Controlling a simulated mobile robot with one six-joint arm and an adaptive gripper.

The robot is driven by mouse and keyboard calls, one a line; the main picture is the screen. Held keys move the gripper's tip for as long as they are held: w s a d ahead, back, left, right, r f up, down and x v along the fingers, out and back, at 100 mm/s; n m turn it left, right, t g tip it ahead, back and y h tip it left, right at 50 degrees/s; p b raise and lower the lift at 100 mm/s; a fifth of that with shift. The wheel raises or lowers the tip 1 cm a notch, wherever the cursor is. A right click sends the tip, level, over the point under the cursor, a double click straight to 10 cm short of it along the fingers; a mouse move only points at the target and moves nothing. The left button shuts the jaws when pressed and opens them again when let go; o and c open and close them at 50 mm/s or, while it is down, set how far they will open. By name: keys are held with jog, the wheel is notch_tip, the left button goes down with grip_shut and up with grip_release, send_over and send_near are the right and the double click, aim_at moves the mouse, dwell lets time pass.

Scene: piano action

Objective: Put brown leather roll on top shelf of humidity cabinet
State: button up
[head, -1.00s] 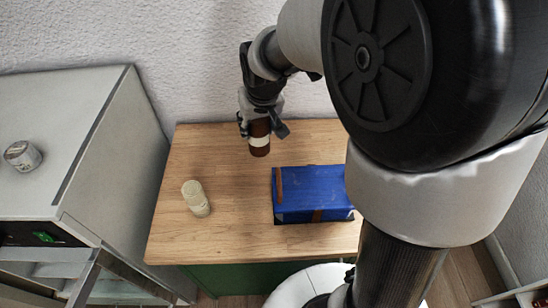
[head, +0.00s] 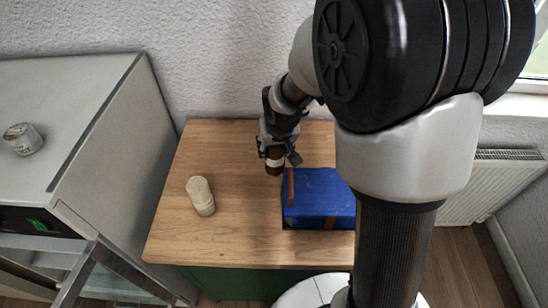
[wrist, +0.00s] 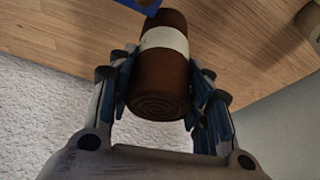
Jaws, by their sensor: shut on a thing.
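The brown leather roll (wrist: 160,88), with a pale band around it, is between the fingers of my gripper (wrist: 163,88) in the wrist view. My gripper is shut on it. In the head view the roll (head: 274,168) hangs below my gripper (head: 275,157), close to the back left corner of the blue box; I cannot tell its exact height over the table. The humidity cabinet (head: 125,125) is the grey cabinet at the left. Its front shows only partly at the lower left, with a glass shelf (head: 50,262) and an open door frame (head: 85,270).
A blue box (head: 322,195) with brown straps lies on the wooden table (head: 230,238). A small grey-white round item (head: 22,139) sits on the cabinet top. Bare wood lies between the cream roll and the box.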

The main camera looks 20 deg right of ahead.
aim_at(275, 158)
jog(key=shift+f+b, duration=0.7)
jog(key=shift+f, duration=1.35)
jog(key=shift+f, duration=0.2)
jog(key=o, duration=1.1)
jog(key=shift+r, duration=0.1)
